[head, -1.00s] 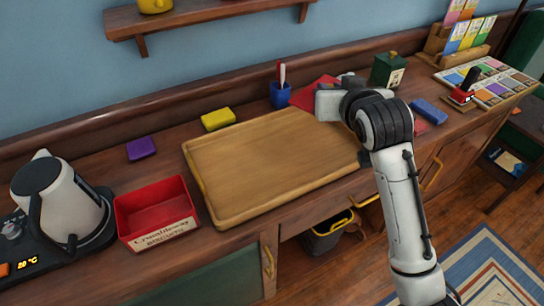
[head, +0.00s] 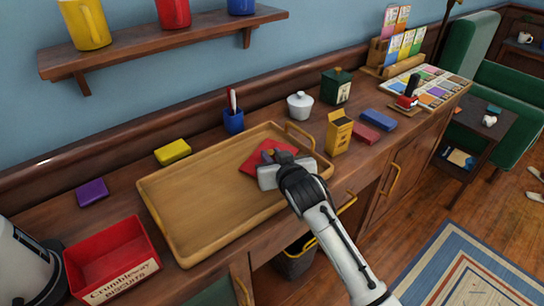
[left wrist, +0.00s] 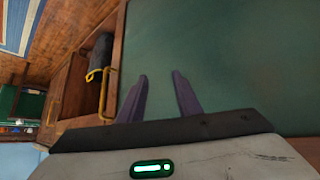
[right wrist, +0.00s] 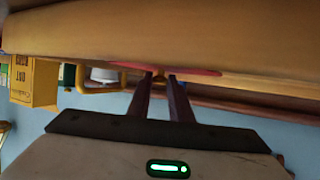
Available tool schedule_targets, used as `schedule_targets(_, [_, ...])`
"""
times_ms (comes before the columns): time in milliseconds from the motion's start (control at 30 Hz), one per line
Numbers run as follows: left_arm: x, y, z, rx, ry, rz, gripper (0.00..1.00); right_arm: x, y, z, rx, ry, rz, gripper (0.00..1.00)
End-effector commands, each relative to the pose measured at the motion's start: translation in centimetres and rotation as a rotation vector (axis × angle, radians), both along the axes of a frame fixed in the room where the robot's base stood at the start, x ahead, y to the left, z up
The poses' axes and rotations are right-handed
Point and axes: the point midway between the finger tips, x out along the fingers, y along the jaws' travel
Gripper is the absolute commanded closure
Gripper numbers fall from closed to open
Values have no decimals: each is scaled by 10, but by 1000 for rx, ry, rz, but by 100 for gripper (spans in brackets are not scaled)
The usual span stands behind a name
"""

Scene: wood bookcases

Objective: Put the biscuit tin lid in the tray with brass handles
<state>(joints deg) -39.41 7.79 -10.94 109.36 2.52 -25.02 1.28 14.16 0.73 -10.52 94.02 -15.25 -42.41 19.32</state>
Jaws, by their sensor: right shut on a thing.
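The biscuit tin lid (head: 256,157) is flat and red. It is over the right part of the wooden tray with brass handles (head: 192,200), inside its rim in the head view. My right gripper (head: 272,156) is shut on the lid; in the right wrist view the fingers (right wrist: 163,80) pinch the lid, seen edge-on (right wrist: 205,72). The lid is close to the tray floor; I cannot tell if it touches. Part of the lid is hidden by the gripper. My left gripper (left wrist: 160,95) is open and empty, facing a green panel, and outside the head view.
A red biscuit tin (head: 112,262) stands left of the tray. A yellow box (head: 338,132), a white lidded pot (head: 300,105) and a blue pen cup (head: 233,120) stand near the tray. A purple block (head: 92,192) and a yellow block (head: 173,152) lie behind it. The tray's left part is clear.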

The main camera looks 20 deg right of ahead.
Motion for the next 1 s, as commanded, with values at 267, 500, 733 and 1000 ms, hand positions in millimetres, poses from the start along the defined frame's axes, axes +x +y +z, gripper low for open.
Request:
schedule_targets(267, [0,0,0,0,0,0,69,0,0,-1,0,-2,0,100])
schedule_targets(500, [0,0,-1,-1,-1,1,69,0,0,-3,0,0,-1,62])
schedule_targets(733, [0,0,-1,-1,-1,1,69,0,0,-3,0,-1,0,62])
schedule_targets(1000, [1,0,3,0,-2,1,69,-18,1,8,1,-1,0,62])
